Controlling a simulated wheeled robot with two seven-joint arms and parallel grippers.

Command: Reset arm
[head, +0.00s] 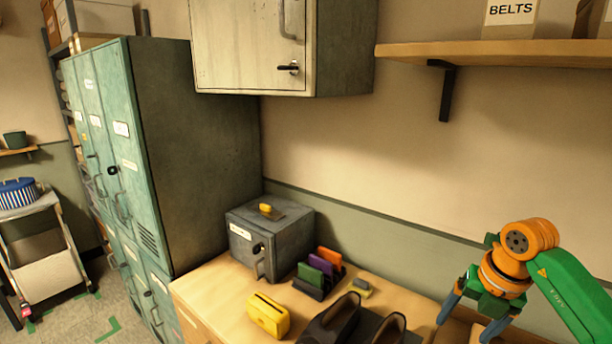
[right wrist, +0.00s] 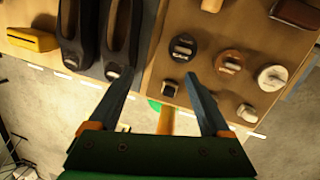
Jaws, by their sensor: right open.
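My right arm comes in from the right in the head view, green and orange. My right gripper (head: 466,318) has two blue-grey fingers spread apart, low at the right over the wooden table (head: 220,291). In the right wrist view the right gripper (right wrist: 158,80) is open, with nothing between its fingers. The fingers point towards the table's edge, near a pair of dark shoes (right wrist: 97,35) and several small round items. My left gripper does not show in either view.
On the table stand a grey metal box (head: 270,240), a yellow block (head: 268,315) and upright coloured pieces (head: 315,275). Teal lockers (head: 120,150) stand at the left. A wall cabinet (head: 250,45) and a wooden shelf (head: 500,52) hang above. Wall space between shelf and table is clear.

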